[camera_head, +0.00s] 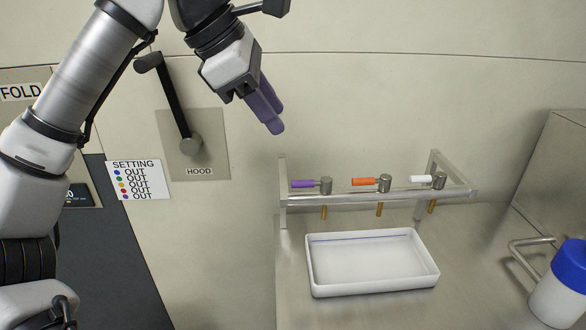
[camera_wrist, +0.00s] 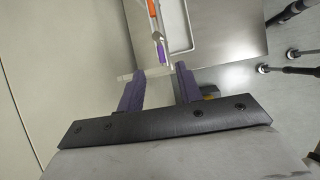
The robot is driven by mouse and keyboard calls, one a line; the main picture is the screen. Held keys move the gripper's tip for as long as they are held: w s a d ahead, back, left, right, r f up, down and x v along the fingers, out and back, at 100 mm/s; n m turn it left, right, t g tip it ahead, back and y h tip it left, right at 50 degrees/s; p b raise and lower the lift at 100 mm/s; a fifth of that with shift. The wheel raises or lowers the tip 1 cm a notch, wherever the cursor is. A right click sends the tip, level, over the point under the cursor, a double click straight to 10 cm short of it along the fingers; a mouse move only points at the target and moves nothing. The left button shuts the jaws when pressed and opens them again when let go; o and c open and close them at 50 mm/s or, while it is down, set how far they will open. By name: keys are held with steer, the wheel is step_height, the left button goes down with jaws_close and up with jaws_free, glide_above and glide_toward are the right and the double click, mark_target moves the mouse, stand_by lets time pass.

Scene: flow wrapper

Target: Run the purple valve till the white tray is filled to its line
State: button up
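The purple valve (camera_head: 303,184) is the leftmost of three valves on a metal rail. Its handle points left, and a brass spout hangs below. The white tray (camera_head: 375,287) sits on the steel counter below the rail, with a blue line (camera_head: 350,238) along its inner back wall. I see no liquid in it. My gripper (camera_head: 275,118), with purple fingers, is above and left of the purple valve, touching nothing. In the wrist view my gripper (camera_wrist: 160,70) is open and empty, with the purple valve (camera_wrist: 161,50) beyond the fingertips and part of the tray (camera_wrist: 192,46) farther off.
Orange (camera_head: 365,181) and white (camera_head: 420,179) valves share the rail (camera_head: 380,197). A blue-lidded white container (camera_head: 555,300) stands at right beside a metal handle (camera_head: 530,250). A HOOD lever (camera_head: 175,100) and a SETTING sign (camera_head: 135,180) are on the left wall.

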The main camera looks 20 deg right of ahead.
mark_target(299, 181)
steer(key=shift+y, duration=0.7)
steer(key=x, duration=0.4)
steer(key=w+x, duration=0.1)
steer(key=x, duration=0.4)
steer(key=a+x, duration=0.1)
steer(key=x, duration=0.4)
steer(key=shift+w+a+f, duration=0.1)
steer(key=shift+w+f, duration=0.15)
steer(key=shift+w, duration=0.1)
jaws_close()
